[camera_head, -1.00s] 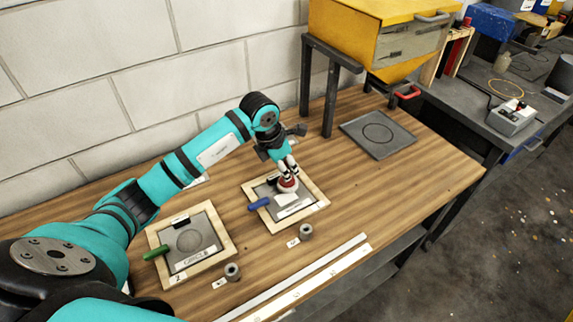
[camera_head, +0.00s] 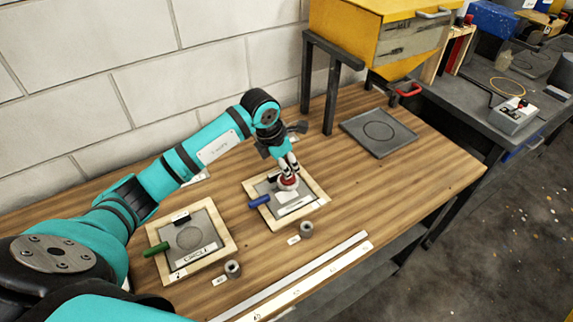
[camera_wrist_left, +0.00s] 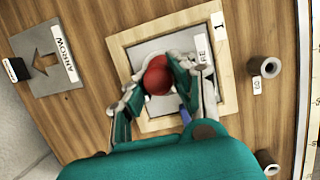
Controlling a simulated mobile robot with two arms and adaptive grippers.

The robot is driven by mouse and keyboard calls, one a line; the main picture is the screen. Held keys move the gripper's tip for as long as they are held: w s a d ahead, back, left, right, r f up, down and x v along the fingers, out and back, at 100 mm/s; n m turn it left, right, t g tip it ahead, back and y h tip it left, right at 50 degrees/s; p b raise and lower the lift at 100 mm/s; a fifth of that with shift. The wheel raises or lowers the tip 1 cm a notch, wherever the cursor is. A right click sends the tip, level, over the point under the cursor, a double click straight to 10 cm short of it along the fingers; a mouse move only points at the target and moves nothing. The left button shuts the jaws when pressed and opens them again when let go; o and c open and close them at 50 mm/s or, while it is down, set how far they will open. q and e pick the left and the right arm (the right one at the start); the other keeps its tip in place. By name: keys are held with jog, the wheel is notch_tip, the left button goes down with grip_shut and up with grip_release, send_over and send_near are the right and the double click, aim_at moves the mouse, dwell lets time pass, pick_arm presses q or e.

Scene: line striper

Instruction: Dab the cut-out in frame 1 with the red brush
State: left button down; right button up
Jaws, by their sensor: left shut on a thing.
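Frame 1 (camera_head: 317,203) lies on the wooden table, with a pale wooden border around a grey stencil plate. It also shows in the left wrist view (camera_wrist_left: 232,95), with the digit 1 on its border. My left gripper (camera_head: 288,172) is over the plate, shut on the red brush (camera_head: 288,182). Its round red top shows between the fingers in the left wrist view (camera_wrist_left: 157,76). A pale part shows under the red. The brush and fingers hide most of the cut-out, and I cannot tell whether the bristles touch it. My right gripper is not in view.
A blue handle (camera_head: 259,201) sticks out of frame 1's left side. Frame 2 (camera_head: 226,240), with a green handle (camera_head: 156,250), lies to the left. Small grey cylinders (camera_head: 306,229) stand in front. A grey plate (camera_head: 378,133) lies at back right.

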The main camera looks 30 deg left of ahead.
pick_arm(q)
jog(key=shift+f+b, duration=0.45)
jog(key=shift+f, duration=0.05)
jog(key=shift+r, duration=0.15)
dwell(0.4)
jog(key=shift+r+p, duration=1.35)
jog(key=shift+r, duration=0.85)
jog(key=shift+s, duration=0.1)
